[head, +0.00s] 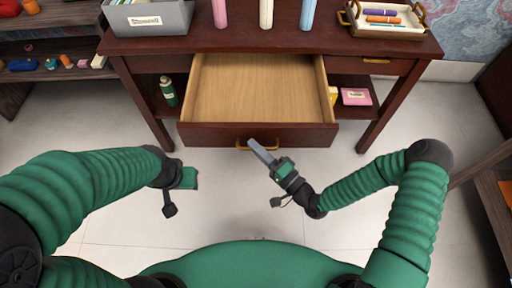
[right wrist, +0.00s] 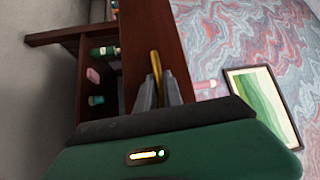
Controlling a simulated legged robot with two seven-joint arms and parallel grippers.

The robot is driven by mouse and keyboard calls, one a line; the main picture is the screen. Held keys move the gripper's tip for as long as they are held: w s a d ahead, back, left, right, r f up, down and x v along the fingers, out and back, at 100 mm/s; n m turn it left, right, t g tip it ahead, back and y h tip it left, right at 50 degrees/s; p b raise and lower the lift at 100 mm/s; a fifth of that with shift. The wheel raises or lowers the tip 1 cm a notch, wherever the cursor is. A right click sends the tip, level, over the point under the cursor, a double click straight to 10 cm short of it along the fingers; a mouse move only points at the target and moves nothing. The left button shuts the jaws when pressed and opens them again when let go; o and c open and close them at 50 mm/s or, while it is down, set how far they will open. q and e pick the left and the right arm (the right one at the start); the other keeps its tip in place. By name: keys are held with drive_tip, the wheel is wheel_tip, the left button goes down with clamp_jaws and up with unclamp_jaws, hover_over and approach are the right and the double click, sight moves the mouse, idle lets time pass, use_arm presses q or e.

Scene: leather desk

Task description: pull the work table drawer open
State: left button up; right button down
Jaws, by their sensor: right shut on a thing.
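The work table (head: 270,38) is dark reddish wood. Its middle drawer (head: 255,90) stands pulled well out, and its pale wooden inside is empty. A brass handle (head: 243,147) is on the drawer front (head: 300,135). My right gripper (head: 258,148) reaches to the handle from the front. In the right wrist view its fingers (right wrist: 160,92) are shut on the brass handle (right wrist: 156,65). My left gripper (head: 186,178) hangs in front of the drawer at the left, apart from it. Its fingers do not show clearly.
On the table top stand a grey box (head: 147,18), several coloured cylinders (head: 266,14) and a tray with pens (head: 388,22). A green bottle (head: 168,91) and a pink box (head: 356,97) are on the shelf below. The floor in front is clear.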

drive_tip(key=shift+f, duration=0.25)
drive_tip(key=c, duration=1.8)
unclamp_jaws()
drive_tip(key=shift+o, duration=0.2)
drive_tip(key=shift+w, duration=0.1)
drive_tip(key=shift+r, duration=0.15)
drive_tip(key=p+v, duration=0.1)
drive_tip(key=v, duration=1.6)
